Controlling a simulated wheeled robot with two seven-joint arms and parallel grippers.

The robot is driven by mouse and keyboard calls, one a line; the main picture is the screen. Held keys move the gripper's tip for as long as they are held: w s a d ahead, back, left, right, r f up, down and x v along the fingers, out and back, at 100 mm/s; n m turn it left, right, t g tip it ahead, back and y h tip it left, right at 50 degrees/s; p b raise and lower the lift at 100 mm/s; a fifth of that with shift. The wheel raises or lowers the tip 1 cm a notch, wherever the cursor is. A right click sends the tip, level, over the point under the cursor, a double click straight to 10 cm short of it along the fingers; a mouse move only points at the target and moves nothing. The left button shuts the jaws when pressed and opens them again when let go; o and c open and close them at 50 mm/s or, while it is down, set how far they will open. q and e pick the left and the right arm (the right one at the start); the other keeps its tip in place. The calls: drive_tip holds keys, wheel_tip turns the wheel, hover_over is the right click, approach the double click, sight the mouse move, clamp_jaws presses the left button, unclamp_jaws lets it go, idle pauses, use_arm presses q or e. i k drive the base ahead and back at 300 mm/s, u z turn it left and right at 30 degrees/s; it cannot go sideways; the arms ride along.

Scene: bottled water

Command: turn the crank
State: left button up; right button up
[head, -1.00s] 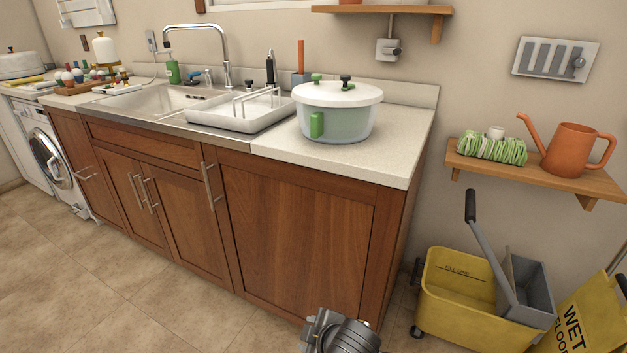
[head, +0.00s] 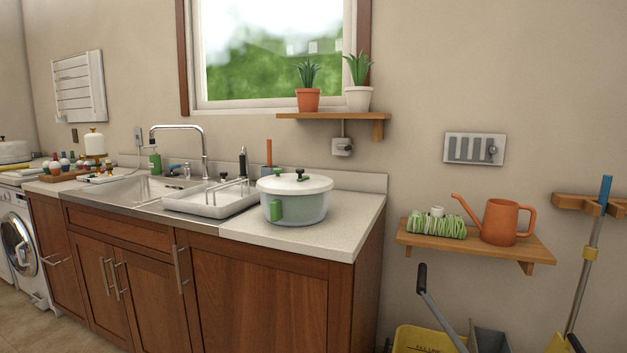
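No part is plainly marked as the crank. A round pot-like container (head: 297,207) with a white lid (head: 284,186) and a green side handle stands at the right end of the counter. Small green and dark knob-like parts (head: 302,176) sit on its lid; they are too small to tell whether they form a crank. A grey slotted wall panel (head: 474,149) with a small round knob (head: 491,150) at its right is on the wall to the right. Neither of my grippers is in view.
A wall shelf (head: 475,243) holds green rope and an orange watering can (head: 505,221). A yellow mop bucket (head: 425,340) is below. Bare counter (head: 345,230) shows right of the container.

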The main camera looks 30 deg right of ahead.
sight(299, 171)
drive_tip(key=k, duration=0.85)
drive_tip(key=z, duration=0.75)
drive_tip(key=i, duration=0.55)
drive_tip(key=z, duration=0.7)
drive_tip(key=i, duration=0.75)
drive_tip(key=u, duration=0.85)
drive_tip(key=i, duration=0.5)
drive_tip(key=u, duration=0.6)
